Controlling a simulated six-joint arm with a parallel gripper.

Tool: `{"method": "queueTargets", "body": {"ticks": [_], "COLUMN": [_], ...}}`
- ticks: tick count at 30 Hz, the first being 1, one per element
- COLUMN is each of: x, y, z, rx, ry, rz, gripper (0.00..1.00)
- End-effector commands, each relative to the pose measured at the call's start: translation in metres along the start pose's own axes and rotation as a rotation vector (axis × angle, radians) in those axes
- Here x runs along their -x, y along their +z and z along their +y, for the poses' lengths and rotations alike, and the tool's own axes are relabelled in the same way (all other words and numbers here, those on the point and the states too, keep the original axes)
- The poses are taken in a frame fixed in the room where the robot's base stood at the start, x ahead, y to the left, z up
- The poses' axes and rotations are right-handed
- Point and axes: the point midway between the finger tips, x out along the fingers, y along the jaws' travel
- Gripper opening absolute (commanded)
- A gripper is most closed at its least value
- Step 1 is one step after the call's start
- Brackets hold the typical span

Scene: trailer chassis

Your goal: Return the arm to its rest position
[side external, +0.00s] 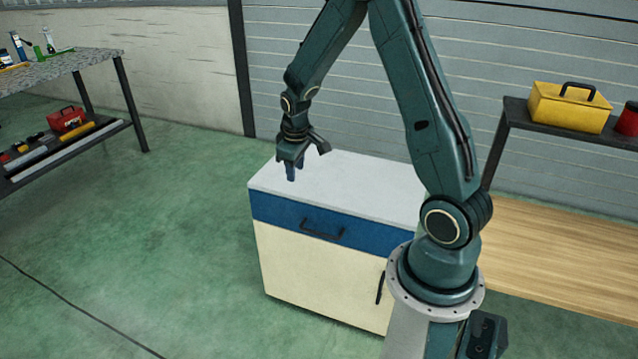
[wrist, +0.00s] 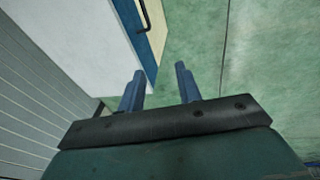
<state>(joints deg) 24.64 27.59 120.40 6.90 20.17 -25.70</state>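My gripper (side external: 291,172) hangs pointing down over the left part of the white-topped cabinet (side external: 350,178) in the side external view. In the wrist view its two blue fingers (wrist: 160,88) stand apart with nothing between them. The cabinet's white top, blue drawer front and dark handle also show in the wrist view (wrist: 85,40), to the left of the fingers. The arm is bent, with its upper joint cut off by the top of the side external view. Whether the fingertips touch the cabinet top is hard to tell, but they look above it.
The cabinet top looks bare. A workbench (side external: 65,68) with tools and a red toolbox (side external: 67,119) stands far left. A yellow toolbox (side external: 568,107) and a red can (side external: 628,120) sit on a dark shelf at right, near a wooden surface (side external: 560,255). Green floor is open at left.

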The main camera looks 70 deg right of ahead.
Motion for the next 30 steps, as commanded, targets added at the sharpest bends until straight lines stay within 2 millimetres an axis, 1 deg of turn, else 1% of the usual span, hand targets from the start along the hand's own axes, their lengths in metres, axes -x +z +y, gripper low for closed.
{"method": "queueTargets", "body": {"ticks": [1,3,8,14,21,26,30], "x": [0.015,0.034,0.074,0.12,0.169,0.197,0.219], "y": [-0.002,-0.003,-0.001,0.009,0.029,0.047,0.065], "z": [-0.005,-0.013,-0.03,-0.051,-0.077,-0.094,-0.107], "rx": [0.0,-0.003,-0.009,-0.015,-0.019,-0.02,-0.021], "ry": [0.0,-0.004,-0.015,-0.031,-0.056,-0.076,-0.093], "rz": [0.017,0.033,0.071,0.117,0.17,0.204,0.233], "gripper": [0.34,0.34,0.34,0.34,0.34,0.34,0.34]}}
